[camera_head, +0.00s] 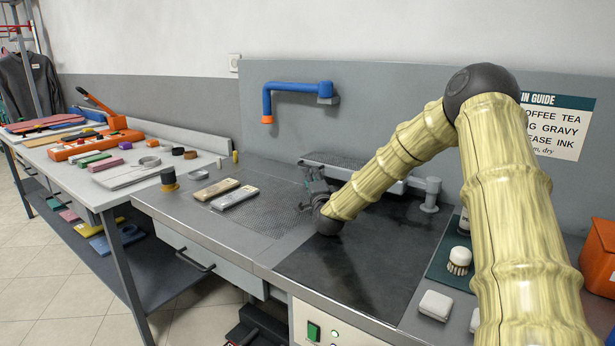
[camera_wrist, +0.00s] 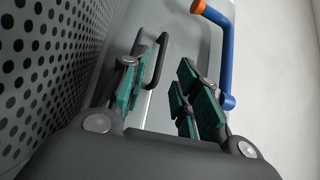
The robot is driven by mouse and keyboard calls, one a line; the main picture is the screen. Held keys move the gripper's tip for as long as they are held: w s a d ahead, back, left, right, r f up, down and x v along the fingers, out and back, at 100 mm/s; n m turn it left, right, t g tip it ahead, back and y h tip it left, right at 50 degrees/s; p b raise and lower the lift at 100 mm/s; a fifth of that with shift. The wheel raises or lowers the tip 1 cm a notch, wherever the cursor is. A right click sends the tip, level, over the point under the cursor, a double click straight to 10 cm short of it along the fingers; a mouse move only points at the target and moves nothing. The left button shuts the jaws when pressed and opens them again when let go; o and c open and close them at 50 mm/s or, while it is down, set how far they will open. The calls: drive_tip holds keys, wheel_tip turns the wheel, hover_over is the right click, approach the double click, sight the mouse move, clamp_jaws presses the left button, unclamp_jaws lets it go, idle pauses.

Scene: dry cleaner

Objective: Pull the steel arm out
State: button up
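The steel arm (camera_head: 390,183) is a long grey piece with a perforated top, running left from a grey post (camera_head: 430,194) at the back of the dark worktop. My forearm hides part of it. My gripper (camera_head: 308,178) is at its left end in the head view. In the wrist view my gripper (camera_wrist: 166,78) is open, its green-padded fingers well apart. A black loop handle (camera_wrist: 161,58) shows between them, closer to the left finger. I cannot tell whether that finger touches it. The handle cannot be made out in the head view.
A blue wall arm with an orange end (camera_head: 290,87) hangs above; it also shows in the wrist view (camera_wrist: 226,60). Two flat blocks (camera_head: 217,188) lie left on the bench. A brush (camera_head: 459,260) and white pieces (camera_head: 435,305) lie right. The dark worktop (camera_head: 350,275) in front is clear.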

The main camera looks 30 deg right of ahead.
drive_tip(key=shift+p+x, duration=0.35)
drive_tip(key=shift+x, duration=3.3)
drive_tip(key=shift+c, duration=0.5)
clamp_jaws()
